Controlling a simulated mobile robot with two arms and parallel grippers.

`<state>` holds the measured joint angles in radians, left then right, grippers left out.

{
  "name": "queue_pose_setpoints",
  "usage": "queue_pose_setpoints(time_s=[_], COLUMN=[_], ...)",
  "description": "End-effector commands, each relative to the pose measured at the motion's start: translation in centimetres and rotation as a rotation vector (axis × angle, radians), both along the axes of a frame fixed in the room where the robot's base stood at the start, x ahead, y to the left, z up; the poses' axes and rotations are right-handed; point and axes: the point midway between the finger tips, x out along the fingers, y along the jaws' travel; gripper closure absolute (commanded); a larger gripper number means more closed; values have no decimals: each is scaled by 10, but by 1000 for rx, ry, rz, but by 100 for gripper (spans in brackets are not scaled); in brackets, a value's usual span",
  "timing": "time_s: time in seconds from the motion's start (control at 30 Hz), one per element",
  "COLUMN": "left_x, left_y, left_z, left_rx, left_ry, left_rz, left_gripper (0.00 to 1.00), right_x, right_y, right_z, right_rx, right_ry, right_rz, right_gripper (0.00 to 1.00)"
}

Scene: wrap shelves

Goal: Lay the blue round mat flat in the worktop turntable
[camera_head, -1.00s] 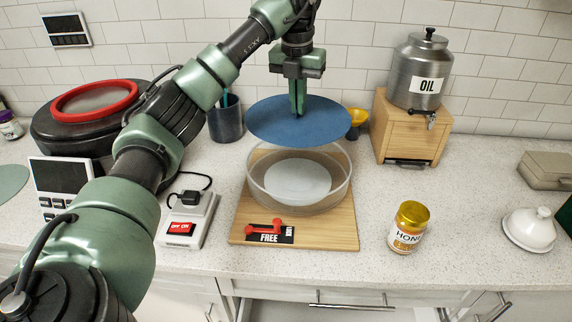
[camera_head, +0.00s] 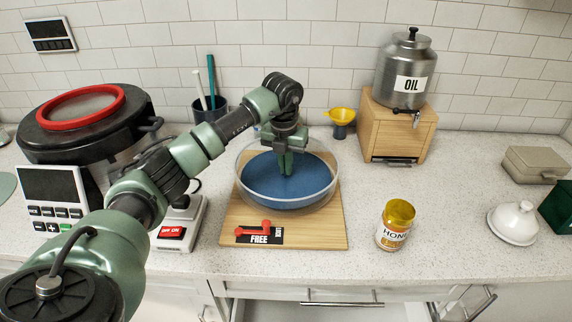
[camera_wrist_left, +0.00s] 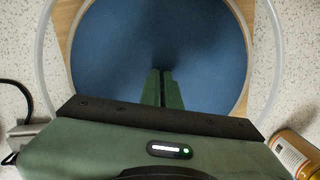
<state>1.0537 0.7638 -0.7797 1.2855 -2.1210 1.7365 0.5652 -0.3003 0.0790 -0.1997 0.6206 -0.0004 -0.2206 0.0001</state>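The blue round mat (camera_head: 265,188) lies level inside the clear-walled round basin of the turntable (camera_head: 337,172), covering its pale floor disc. I cannot tell whether it touches the floor all round. My left gripper (camera_head: 289,172) points down over the middle of the mat, its fingertips at the mat's surface. In the left wrist view, the blue mat (camera_wrist_left: 110,60) fills the basin, and the gripper's fingers (camera_wrist_left: 162,88) are close together at its middle, with the grip point itself hidden. My right gripper is not in view.
The turntable's wooden board (camera_head: 315,232) has a red lever (camera_head: 253,229) by the word FREE. A honey jar (camera_head: 395,225) stands at right, a switch box (camera_head: 178,228) at left. Behind are a cup (camera_head: 210,112), yellow funnel (camera_head: 340,117) and oil dispenser (camera_head: 404,75).

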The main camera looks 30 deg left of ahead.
Motion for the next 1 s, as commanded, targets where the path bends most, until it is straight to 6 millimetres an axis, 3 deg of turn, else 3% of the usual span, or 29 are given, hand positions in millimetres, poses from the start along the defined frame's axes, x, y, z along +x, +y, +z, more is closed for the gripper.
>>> queue_pose_setpoints(time_s=[0.4,0.47,0.5,0.8,1.0], left_x=[0,0,0,0,0], left_y=[0,0,0,0,0], left_z=[-8,-7,-7,-6,14], left_rx=[0,0,-1,-1,0], left_ry=[-2,-2,-2,-2,-6], left_rz=[0,0,1,1,1], left_gripper=[100,80,75,75,75], right_x=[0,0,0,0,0], right_y=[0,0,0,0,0], right_z=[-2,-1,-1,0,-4], right_rx=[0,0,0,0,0], right_ry=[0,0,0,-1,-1], right_rz=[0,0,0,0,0], right_gripper=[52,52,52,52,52])
